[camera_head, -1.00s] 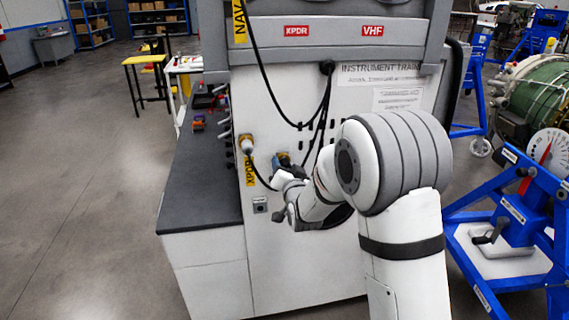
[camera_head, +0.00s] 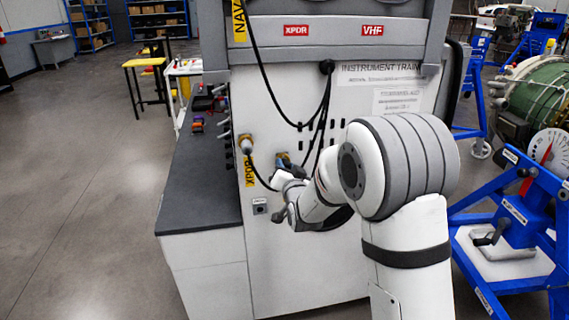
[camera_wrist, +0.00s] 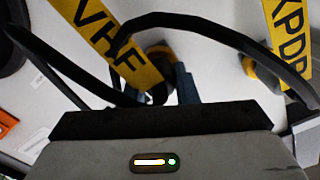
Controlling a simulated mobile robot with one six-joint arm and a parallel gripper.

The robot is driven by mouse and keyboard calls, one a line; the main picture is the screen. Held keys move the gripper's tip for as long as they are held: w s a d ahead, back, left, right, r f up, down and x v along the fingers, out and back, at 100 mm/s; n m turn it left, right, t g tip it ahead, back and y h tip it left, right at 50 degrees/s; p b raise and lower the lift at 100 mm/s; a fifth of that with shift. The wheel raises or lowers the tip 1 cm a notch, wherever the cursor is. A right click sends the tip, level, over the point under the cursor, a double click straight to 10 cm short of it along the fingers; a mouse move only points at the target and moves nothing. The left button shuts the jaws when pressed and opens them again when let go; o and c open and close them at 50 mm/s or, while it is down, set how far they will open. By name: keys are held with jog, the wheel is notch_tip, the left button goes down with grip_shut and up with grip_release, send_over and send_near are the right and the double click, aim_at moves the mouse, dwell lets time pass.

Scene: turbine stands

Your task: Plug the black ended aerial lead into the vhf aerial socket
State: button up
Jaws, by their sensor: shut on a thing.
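My gripper (camera_head: 282,163) is at the white panel of the instrument trainer, right of the yellow XPDR label (camera_head: 249,171). In the wrist view, its blue-grey finger (camera_wrist: 186,84) shows beyond the dark gripper body. It is shut on the black end of an aerial lead (camera_wrist: 160,91), whose black cable (camera_wrist: 126,35) loops to the side. A brass-coloured socket (camera_wrist: 157,54) is right behind this end, beside the yellow VHF label (camera_wrist: 113,40). The end lines up with the socket, but the gripper body hides part of it. I cannot tell how deep it sits.
A pale lead end (camera_head: 246,145) is at the XPDR socket to the left. Black cables (camera_head: 322,110) hang from the panel top close to my arm. A dark bench top (camera_head: 200,185) lies left, and a blue stand (camera_head: 515,215) stands right. Floor at the left is clear.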

grip_shut()
jog(key=shift+s, duration=0.1)
jog(key=shift+s+d, duration=0.1)
jog(key=shift+s, duration=0.25)
jog(key=shift+s+d+b, duration=0.1)
jog(key=shift+s+b, duration=0.15)
jog(key=shift+b, duration=0.15)
jog(key=shift+b+v, duration=0.6)
jog(key=shift+v, duration=0.75)
